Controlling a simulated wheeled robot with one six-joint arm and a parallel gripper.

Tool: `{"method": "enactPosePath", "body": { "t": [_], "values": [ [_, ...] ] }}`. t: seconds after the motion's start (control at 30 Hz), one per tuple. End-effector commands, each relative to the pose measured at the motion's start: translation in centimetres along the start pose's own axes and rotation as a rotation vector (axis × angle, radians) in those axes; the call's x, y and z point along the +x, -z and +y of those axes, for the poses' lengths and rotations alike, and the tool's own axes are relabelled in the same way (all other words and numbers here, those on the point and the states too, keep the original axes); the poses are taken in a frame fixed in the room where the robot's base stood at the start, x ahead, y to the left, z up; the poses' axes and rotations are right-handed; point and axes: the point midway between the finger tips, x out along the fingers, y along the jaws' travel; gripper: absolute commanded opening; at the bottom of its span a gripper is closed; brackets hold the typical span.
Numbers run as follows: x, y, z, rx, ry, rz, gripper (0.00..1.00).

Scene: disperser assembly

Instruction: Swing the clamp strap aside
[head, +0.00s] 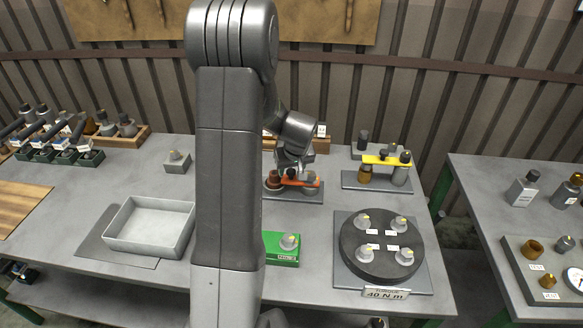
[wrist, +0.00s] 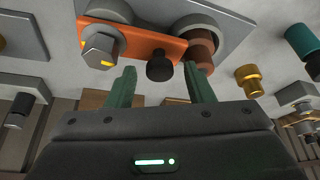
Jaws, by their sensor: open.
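The orange clamp strap (wrist: 132,46) spans its fixture in the wrist view, between a grey hex-headed bolt (wrist: 101,45) on the left and a brown cylinder (wrist: 200,50) on the right. A black knob (wrist: 160,67) stands out from the strap. My gripper (wrist: 160,82) is open, its two green fingers pointing at the strap with the knob in line with the gap between them. I cannot tell whether the fingers touch anything. In the head view the orange strap (head: 304,183) sits on a grey plate (head: 298,196), partly hidden by my gripper (head: 288,172).
To the right stands a similar fixture with a yellow strap (head: 385,161). Nearer are a round black plate (head: 350,240) with several knobs and a green block (head: 281,255). An empty grey tray (head: 150,246) lies left.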

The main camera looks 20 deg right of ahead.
Motion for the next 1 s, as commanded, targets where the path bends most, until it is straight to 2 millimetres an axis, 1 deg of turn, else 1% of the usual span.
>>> {"method": "enactPosePath", "body": {
  "t": [0.2, 0.23, 0.37, 0.4, 0.47, 0.77, 1.0],
  "values": [
    [0.03, 0.02, 0.01, 0.000, 0.000, 0.001, 0.48],
    [0.03, 0.02, 0.00, 0.000, 0.000, 0.001, 0.46],
    [0.02, 0.02, 0.01, 0.000, 0.000, 0.000, 0.20],
    [0.02, 0.02, 0.01, 0.000, 0.000, 0.000, 0.12],
    [0.01, 0.02, 0.01, 0.000, 0.000, 0.000, 0.00],
    [0.12, -0.13, 0.00, -0.016, 0.006, 0.001, 0.00],
    [0.25, -0.75, -0.02, -0.109, 0.043, 0.005, 0.00]
  ]
}}
